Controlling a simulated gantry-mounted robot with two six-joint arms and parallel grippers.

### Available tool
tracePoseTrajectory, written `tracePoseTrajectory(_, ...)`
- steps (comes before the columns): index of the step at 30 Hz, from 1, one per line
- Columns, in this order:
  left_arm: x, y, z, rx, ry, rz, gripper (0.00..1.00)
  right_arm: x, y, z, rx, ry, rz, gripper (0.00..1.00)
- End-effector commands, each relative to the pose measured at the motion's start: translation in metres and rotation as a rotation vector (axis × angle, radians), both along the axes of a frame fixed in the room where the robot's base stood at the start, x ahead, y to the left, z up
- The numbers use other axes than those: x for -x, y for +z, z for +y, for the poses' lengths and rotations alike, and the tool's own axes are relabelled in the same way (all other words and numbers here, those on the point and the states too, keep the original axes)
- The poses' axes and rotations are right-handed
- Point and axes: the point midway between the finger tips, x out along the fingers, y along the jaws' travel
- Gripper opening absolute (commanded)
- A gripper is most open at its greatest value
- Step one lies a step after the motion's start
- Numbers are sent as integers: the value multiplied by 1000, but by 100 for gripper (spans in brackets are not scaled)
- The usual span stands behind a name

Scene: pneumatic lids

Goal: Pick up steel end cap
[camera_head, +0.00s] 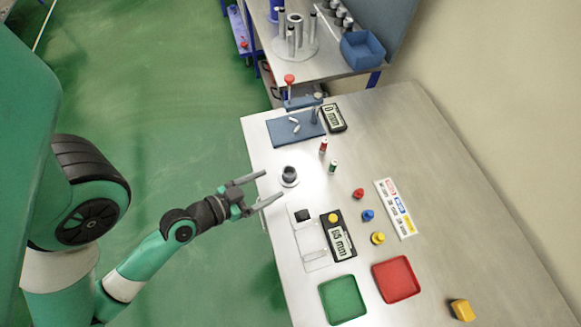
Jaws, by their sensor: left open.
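My left gripper (273,184) is open and empty at the left edge of the table, its fingers pointing right. Just beyond its fingertips, a dark grey, steel-coloured round part (289,172) stands on a pale round base (291,183). It looks cap-like, but I cannot tell for sure that it is the steel end cap. The fingers do not appear to be around it. A small black part (302,215) sits on a pale plate below the gripper. My right gripper is not in view.
A blue mat (285,134) holds small grey pieces. Digital gauges (340,243), red, blue and yellow knobs (368,215), a label card (396,208), a green tray (326,300) and a red tray (414,291) lie on the table. The table's right side is mostly clear.

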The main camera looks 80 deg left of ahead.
Motion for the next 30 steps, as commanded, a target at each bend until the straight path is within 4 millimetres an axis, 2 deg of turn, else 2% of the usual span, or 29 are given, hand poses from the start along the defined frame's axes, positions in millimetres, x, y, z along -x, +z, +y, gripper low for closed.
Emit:
tracePoseTrajectory(2,0,-4,2,-2,9,-2,84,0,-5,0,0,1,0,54)
tracePoseTrajectory(8,-5,-3,5,-3,7,0,84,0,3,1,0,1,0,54)
tracePoseTrajectory(12,-21,-6,10,-6,2,-4,84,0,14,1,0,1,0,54)
tracePoseTrajectory(15,-40,-17,18,-7,4,-6,84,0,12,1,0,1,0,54)
tracePoseTrajectory(18,-51,-25,24,-6,7,-5,84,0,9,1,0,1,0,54)
tracePoseTrajectory(25,-58,-28,27,-4,8,-4,84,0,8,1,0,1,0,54)
tracePoseTrajectory(30,-82,-37,37,-5,8,-7,84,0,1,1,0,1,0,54)
